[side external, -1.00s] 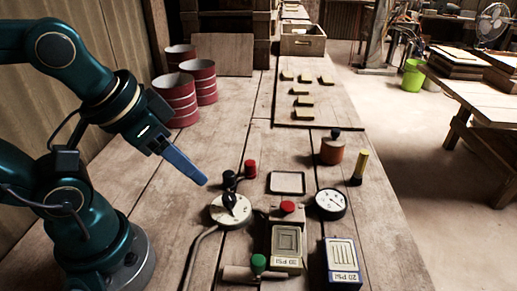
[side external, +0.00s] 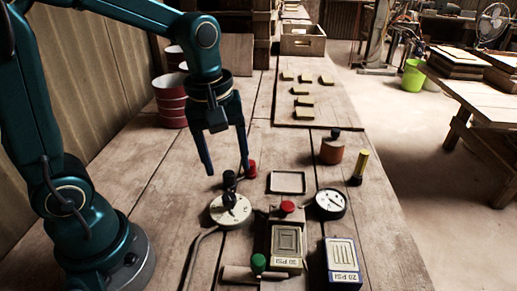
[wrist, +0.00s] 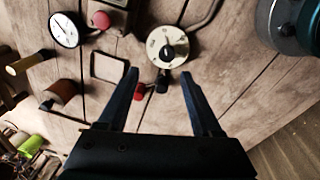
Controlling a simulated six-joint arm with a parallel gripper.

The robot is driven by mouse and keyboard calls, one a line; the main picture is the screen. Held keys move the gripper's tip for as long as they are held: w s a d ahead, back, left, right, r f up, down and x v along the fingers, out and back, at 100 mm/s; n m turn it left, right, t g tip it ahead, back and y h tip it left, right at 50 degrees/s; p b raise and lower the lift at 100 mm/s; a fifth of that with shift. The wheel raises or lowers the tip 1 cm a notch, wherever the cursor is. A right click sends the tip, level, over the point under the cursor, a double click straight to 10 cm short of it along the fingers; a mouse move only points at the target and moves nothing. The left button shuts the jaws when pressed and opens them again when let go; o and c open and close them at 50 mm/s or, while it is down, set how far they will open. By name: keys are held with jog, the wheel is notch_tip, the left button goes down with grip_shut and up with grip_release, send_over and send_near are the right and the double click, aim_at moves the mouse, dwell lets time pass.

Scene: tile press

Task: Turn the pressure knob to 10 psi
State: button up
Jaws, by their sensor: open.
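The pressure knob is a black pointer knob (side external: 230,200) on a round cream dial (side external: 216,214) lying on the bench. In the wrist view the knob (wrist: 169,50) sits in the middle of the dial (wrist: 155,40), whose marks are too small to read. My gripper (side external: 226,172) points down with its fingers spread, above the bench and close to the dial. In the wrist view my gripper (wrist: 160,75) is open and empty, with its tips apart from the knob. A round white gauge (side external: 330,203) with a black rim lies to the right; its reading is unclear.
A black knob (side external: 229,178) and a red knob (side external: 250,169) stand just behind the dial. A red button (side external: 287,207), a green knob (side external: 258,263) and two PSI-labelled blocks (side external: 286,247) (side external: 342,258) are near the front. Red cans (side external: 170,100) stand at back left.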

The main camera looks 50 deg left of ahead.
aim_at(229, 195)
jog(key=f+g, duration=0.1)
jog(key=f, duration=0.2)
jog(key=shift+a, duration=0.2)
jog(key=shift+f, duration=2.65)
grip_shut()
